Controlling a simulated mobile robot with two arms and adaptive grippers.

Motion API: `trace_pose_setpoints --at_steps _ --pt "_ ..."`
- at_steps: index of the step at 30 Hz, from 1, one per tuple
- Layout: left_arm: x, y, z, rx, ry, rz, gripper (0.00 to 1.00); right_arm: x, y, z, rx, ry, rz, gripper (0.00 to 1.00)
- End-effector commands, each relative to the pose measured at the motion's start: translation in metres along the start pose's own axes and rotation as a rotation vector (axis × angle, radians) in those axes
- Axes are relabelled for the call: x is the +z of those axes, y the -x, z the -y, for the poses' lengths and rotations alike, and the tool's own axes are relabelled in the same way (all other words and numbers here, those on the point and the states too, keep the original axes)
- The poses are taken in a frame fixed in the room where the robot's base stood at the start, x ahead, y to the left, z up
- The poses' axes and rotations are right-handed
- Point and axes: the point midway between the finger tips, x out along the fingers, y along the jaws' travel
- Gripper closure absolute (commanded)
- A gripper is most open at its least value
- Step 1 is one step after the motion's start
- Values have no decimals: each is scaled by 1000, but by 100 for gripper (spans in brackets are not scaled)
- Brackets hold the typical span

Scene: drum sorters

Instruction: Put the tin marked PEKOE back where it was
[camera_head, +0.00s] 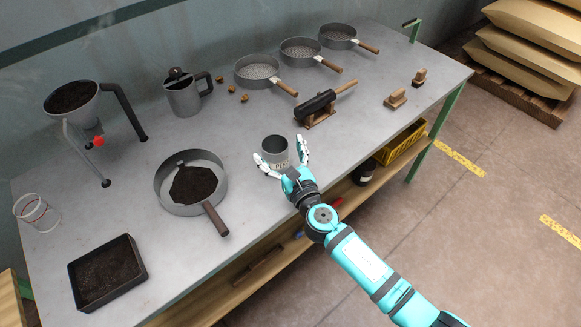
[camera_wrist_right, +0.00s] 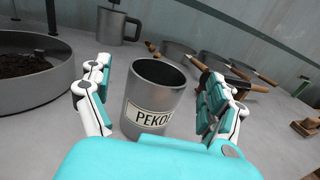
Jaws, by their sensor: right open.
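The grey metal tin (camera_head: 275,150) stands upright on the grey table near its front edge. In the right wrist view the tin (camera_wrist_right: 156,88) shows a white label reading PEKOE, and its top is open. My right gripper (camera_head: 282,163) is open, with one finger on each side of the tin. In the wrist view the right gripper (camera_wrist_right: 160,105) has its fingers spread, with a gap on the left side; whether the right finger touches the tin I cannot tell. My left gripper is not in view.
A round pan with dark soil (camera_head: 218,179) stands left of the tin, its handle pointing toward the front edge. A wooden stand with a dark roller (camera_head: 318,109) is behind right. Several sieves (camera_head: 258,69), a jug (camera_head: 182,95) and a funnel stand (camera_head: 72,100) are farther back. A soil tray (camera_head: 106,272) is front left.

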Motion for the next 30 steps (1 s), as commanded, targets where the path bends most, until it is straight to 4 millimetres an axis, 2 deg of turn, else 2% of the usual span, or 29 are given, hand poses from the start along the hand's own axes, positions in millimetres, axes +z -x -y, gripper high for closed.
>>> trace_pose_setpoints --at_steps 1,6,12,16,26,29,30 --pt "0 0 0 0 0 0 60 -2 14 0 1 1 -3 9" --pt "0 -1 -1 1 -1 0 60 -2 50 0 1 0 -2 9" --pt "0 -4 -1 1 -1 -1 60 -1 78 0 0 0 0 9" --pt "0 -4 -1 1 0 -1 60 0 85 0 0 0 1 9" --pt "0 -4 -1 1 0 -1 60 1 86 1 -6 -13 0 9" --pt "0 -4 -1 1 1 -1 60 4 91 16 -77 -158 -4 9" --pt "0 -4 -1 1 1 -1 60 6 96 28 -136 -279 -8 9"
